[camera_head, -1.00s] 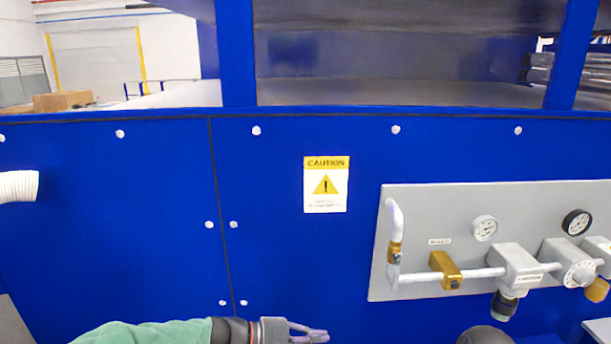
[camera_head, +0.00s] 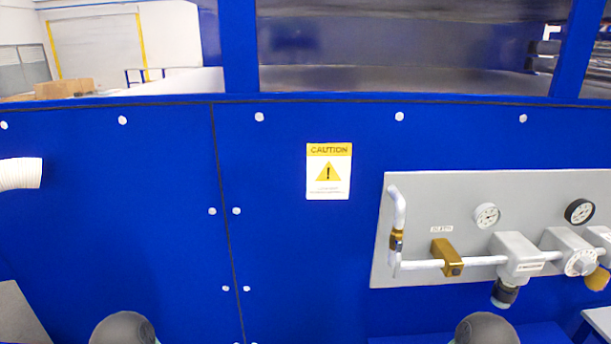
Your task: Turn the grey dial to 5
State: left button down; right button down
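A round grey dial (camera_head: 581,262) with marks around its edge sits on the front of a grey valve body at the right of the panel. The marks are too small to read, so its setting cannot be told. The light grey panel (camera_head: 420,206) carries it on the blue machine. Neither of my grippers shows in the head view, and nothing touches the dial.
A white gauge (camera_head: 487,216) and a black-rimmed gauge (camera_head: 579,211) sit above the pipe. A brass valve (camera_head: 446,257) and a grey regulator with a black knob (camera_head: 504,293) are left of the dial.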

aim_at(584, 265)
jog(key=z, duration=1.35)
jog(key=i+l+z, duration=0.15)
jog(key=i+l, duration=0.3)
jog(key=l, duration=0.15)
jog(key=i+l+z, duration=0.2)
jog(key=i+l, duration=0.25)
jog(key=l, duration=0.1)
